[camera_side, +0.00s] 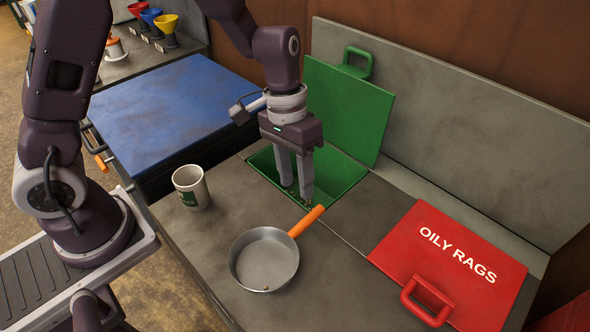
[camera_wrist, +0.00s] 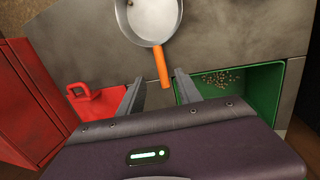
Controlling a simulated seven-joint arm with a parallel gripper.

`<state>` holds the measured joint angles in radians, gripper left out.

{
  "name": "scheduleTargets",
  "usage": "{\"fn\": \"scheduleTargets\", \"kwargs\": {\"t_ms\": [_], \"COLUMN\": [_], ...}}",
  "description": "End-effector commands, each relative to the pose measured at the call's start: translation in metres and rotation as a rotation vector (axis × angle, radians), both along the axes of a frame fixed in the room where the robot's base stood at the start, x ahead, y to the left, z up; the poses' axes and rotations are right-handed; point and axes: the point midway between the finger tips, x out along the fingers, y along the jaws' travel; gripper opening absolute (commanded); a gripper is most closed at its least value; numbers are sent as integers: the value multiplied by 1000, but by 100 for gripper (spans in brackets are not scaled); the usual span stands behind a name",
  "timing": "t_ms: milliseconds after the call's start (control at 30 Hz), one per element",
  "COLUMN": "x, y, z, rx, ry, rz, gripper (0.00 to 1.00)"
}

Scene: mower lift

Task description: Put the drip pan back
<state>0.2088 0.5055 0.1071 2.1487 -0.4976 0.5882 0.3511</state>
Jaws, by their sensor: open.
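The drip pan (camera_side: 264,262) is a round grey pan with an orange handle (camera_side: 306,221). It rests upright on the grey bench top, and its handle points towards the green bin. My gripper (camera_side: 297,190) is open and empty, pointing down over the green bin's opening, just past the handle's end. In the wrist view the pan (camera_wrist: 150,18) is cut off at the top. The handle's end (camera_wrist: 163,80) shows between the two spread fingers there. I cannot tell whether a finger touches it.
The green bin (camera_side: 352,185) is open, its lid (camera_side: 345,110) tipped back, with small brown bits inside. A white mug (camera_side: 190,188) stands left of the pan. A red OILY RAGS lid (camera_side: 450,262) lies at right. A blue-topped unit (camera_side: 165,110) is behind left. Bench around the pan is clear.

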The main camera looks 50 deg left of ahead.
Motion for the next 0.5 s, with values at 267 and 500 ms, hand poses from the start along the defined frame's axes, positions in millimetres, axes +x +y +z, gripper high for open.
{"fn": "scheduleTargets", "kwargs": {"t_ms": [267, 500], "x": [2, -18], "y": [5, 16], "z": [24, 80], "rx": [0, -7], "ry": [0, -99], "rz": [0, 2], "gripper": [41, 41]}}
